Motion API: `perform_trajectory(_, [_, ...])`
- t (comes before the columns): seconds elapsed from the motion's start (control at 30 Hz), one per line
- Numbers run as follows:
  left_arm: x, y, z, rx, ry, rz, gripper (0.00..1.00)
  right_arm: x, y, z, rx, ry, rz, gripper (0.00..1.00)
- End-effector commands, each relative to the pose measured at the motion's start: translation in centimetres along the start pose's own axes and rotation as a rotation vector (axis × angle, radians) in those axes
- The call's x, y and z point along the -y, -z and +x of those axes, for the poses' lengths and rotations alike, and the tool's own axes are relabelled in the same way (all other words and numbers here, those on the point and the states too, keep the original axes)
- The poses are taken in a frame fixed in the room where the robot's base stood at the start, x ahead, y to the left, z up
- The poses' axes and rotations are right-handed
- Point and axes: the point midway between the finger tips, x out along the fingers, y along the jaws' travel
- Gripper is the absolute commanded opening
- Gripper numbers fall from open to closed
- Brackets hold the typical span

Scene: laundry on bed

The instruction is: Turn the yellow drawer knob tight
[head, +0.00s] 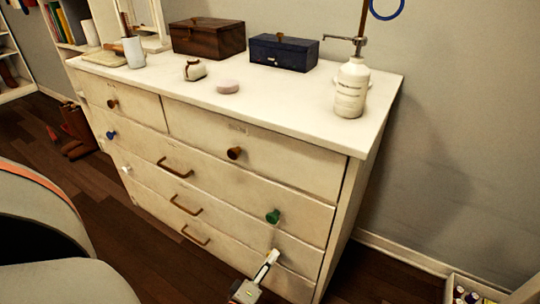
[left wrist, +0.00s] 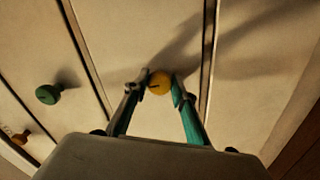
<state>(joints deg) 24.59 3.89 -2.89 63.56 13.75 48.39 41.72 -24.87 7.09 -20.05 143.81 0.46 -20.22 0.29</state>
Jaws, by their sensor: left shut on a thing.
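The yellow drawer knob (left wrist: 160,83) is round with a dark mark across its face. It sits on a drawer front of the white dresser (head: 370,140), low on the right side. My left gripper (left wrist: 155,86) has its two fingers shut on the knob, one on each side. In the head view my left gripper (head: 271,258) reaches up from the bottom edge to the lower drawer, and hides the knob there. My right gripper is not in view.
A green knob (head: 272,216) sits on the drawer above; it also shows in the left wrist view (left wrist: 48,94). A brown knob (head: 234,153) is higher up. A white pump bottle (head: 352,88) stands on the dresser top. An open box (head: 485,290) lies at the lower right.

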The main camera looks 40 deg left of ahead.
Motion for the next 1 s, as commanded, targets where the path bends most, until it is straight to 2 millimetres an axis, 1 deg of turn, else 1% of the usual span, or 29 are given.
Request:
perform_trajectory(0.2, [0.11,-0.01,-0.07,0.0,0.002,0.05,0.04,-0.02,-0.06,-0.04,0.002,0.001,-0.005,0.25])
perform_trajectory(0.67, [0.11,-0.01,-0.06,0.001,0.001,0.06,0.04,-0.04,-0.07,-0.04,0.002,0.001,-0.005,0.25])
perform_trajectory(0.7, [0.1,0.0,-0.06,0.001,0.001,0.059,0.36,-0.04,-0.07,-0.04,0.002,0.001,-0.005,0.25])
perform_trajectory(0.73, [0.1,-0.01,-0.06,0.0,0.001,0.059,0.42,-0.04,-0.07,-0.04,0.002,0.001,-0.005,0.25])
perform_trajectory(1.0, [0.05,0.0,-0.02,0.0,0.001,0.058,0.42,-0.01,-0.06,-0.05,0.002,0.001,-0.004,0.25])
